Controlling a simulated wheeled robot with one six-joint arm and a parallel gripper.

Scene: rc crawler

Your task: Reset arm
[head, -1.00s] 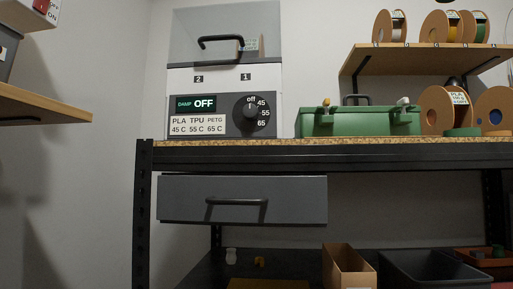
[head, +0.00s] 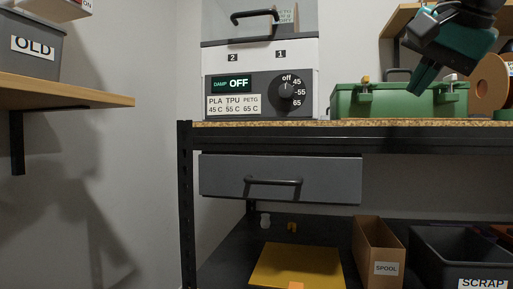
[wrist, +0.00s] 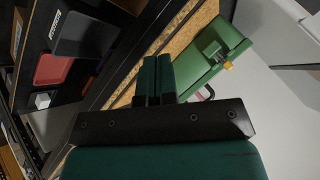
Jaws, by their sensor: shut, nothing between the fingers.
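My gripper (head: 424,78) shows at the upper right of the head view, in front of the green case. In the wrist view my gripper (wrist: 155,75) has its two dark green fingers together, with nothing between them. It is apart from the green case (head: 400,101), which sits on the bench top and also shows in the wrist view (wrist: 212,62) beyond the fingers.
A filament dryer (head: 261,78) reading OFF stands on the bench (head: 340,124). A grey drawer (head: 280,179) hangs below, shut. The lower shelf holds a yellow mat (head: 297,267), a SPOOL box (head: 378,255) and a SCRAP bin (head: 460,255). A wall shelf (head: 60,94) with an OLD bin (head: 32,50) is at left.

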